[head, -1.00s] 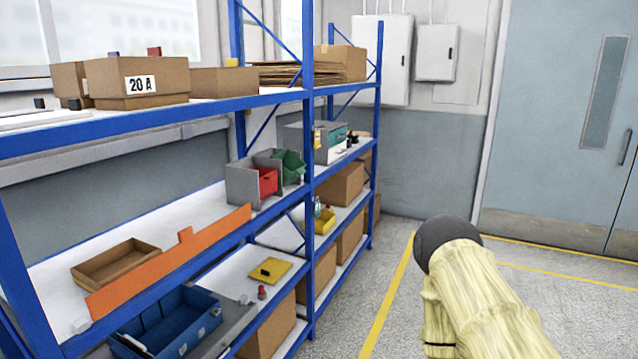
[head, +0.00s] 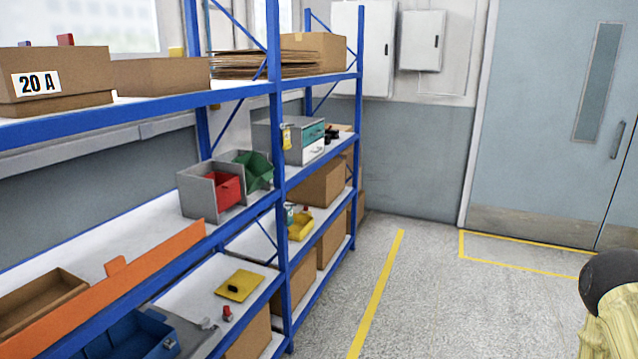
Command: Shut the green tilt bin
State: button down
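The green tilt bin (head: 256,171) sits in a grey housing (head: 207,194) on the middle shelf of the blue rack. It is tipped forward and stands open, with its inside partly showing. A red tilt bin (head: 228,190) is beside it on the left in the same housing. Part of my arm shows at the lower right edge, well away from the rack. My gripper's fingers cannot be seen.
A blue rack post (head: 277,130) stands just right of the green bin. An orange board (head: 110,285) runs along the shelf front at left. A small drawer cabinet (head: 300,141) is farther right. The floor (head: 400,300) before the rack is clear.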

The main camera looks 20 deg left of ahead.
aim_at(258, 170)
jog(key=i, duration=0.6)
jog(key=u, duration=0.7)
jog(key=i, duration=0.5)
jog(key=u, duration=0.5)
